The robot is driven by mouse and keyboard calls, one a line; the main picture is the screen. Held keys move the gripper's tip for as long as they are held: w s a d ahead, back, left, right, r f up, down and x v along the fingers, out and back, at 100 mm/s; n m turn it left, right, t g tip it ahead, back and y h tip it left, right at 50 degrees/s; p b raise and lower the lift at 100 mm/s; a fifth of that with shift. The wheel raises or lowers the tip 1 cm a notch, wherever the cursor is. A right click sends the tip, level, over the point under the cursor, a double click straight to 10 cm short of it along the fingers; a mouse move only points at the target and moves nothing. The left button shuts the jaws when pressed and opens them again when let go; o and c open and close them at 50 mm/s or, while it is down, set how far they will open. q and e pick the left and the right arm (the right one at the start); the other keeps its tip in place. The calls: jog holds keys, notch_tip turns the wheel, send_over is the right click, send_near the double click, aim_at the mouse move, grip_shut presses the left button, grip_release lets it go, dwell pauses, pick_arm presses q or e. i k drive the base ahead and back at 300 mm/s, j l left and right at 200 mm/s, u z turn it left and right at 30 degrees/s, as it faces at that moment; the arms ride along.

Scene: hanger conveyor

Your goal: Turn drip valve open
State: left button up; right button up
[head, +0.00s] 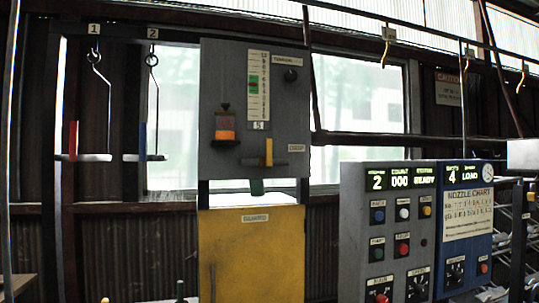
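A grey panel (217,70) stands in the middle of the head view. On its lower right a yellow upright lever (268,152) sits on a short grey horizontal bar, with a small label (296,148) beside it that is too small to read surely. This looks like the drip valve; I cannot tell from its pose whether it is open. An orange container with a dark top (225,124) sits on a small ledge to the left. Neither of my grippers is in view.
A yellow cabinet (250,250) stands under the panel. A control box (385,250) with lit displays, buttons and knobs stands at right. Yellow hooks (388,45) hang from an overhead rail. Windows are behind.

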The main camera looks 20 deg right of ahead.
aim_at(268, 162)
jog(key=i+j, duration=0.1)
jog(key=i, duration=0.3)
jog(key=i+j, duration=0.1)
jog(key=i, duration=0.35)
